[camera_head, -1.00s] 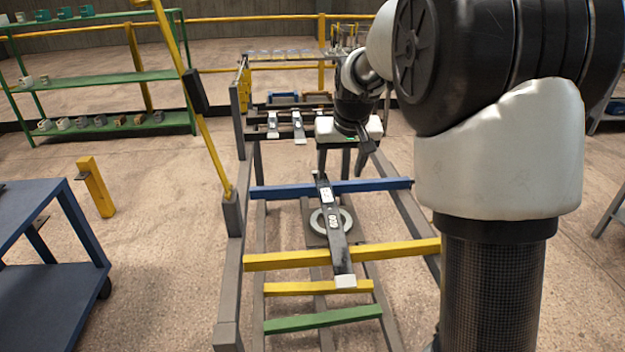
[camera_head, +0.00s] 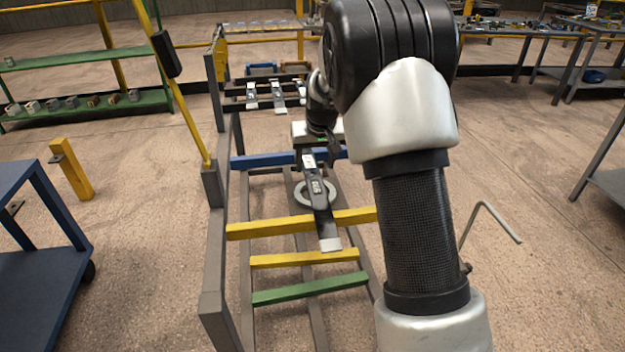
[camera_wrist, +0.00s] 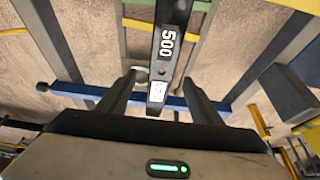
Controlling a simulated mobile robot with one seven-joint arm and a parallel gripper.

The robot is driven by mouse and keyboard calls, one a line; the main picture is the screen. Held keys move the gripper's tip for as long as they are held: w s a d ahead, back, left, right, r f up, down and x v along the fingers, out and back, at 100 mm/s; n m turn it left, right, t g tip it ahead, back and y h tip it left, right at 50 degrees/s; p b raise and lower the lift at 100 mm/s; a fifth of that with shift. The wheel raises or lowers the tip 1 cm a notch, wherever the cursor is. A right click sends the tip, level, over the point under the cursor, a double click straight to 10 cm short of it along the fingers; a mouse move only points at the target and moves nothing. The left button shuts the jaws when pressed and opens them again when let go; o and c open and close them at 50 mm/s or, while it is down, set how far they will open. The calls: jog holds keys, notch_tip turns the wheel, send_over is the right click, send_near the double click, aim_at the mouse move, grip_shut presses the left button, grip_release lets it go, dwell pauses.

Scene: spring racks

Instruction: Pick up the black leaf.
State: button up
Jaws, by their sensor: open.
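The black leaf (camera_head: 322,205) is a long dark bar with white markings and a pale near end. It lies across the blue bar and the yellow bar of the rack, pointing toward me. In the wrist view the leaf (camera_wrist: 171,24) shows "500" and a white label near its end. My gripper (camera_wrist: 159,80) is open, with one finger on each side of the leaf's labelled end in that picture. I cannot tell the height gap between fingers and leaf. In the head view my gripper (camera_head: 319,152) is over the leaf's far end, partly hidden by my arm.
The grey rack frame (camera_head: 212,290) has blue (camera_head: 250,161), yellow (camera_head: 300,224) and green (camera_head: 310,289) crossbars. A pale ring (camera_head: 301,195) sits under the leaf. More leaves (camera_head: 265,98) lie on a rack behind. A blue cart (camera_head: 35,280) stands at left.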

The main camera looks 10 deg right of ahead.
aim_at(312, 173)
jog(key=b+x, duration=0.1)
jog(key=x, duration=0.4)
jog(key=shift+s+a, duration=0.1)
jog(key=shift+a, duration=0.05)
jog(key=shift+r, duration=0.1)
jog(key=shift+c, duration=0.4)
jog(key=c, duration=1.1)
jog(key=shift+r, duration=0.2)
jog(key=shift+c, duration=0.3)
